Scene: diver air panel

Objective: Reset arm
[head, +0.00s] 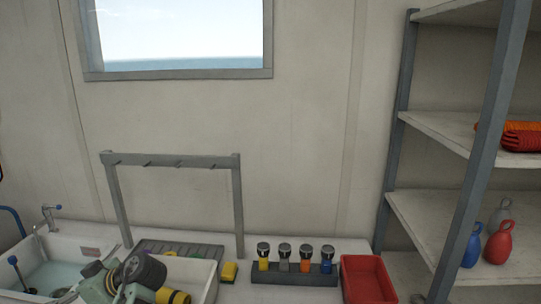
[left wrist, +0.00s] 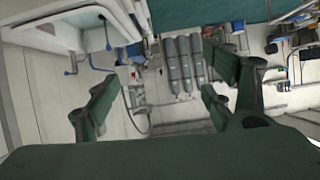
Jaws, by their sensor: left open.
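Part of my left arm (head: 125,279), green with a dark joint, shows at the lower left in the head view, in front of the sink and a white bin. My left gripper (left wrist: 160,92) shows in the left wrist view with its green fingers spread wide. Nothing is between the fingers. Behind them, farther off, are several grey cylinders (left wrist: 183,66) and pale floor. My right gripper is in neither view.
A sink (head: 42,262) is at left, near a grey rack frame (head: 172,160). A black holder (head: 292,279) carries several coloured-band torch-like items. A red bin (head: 367,278) is right of it. Shelves (head: 440,215) at right hold red and blue kettlebell-shaped items.

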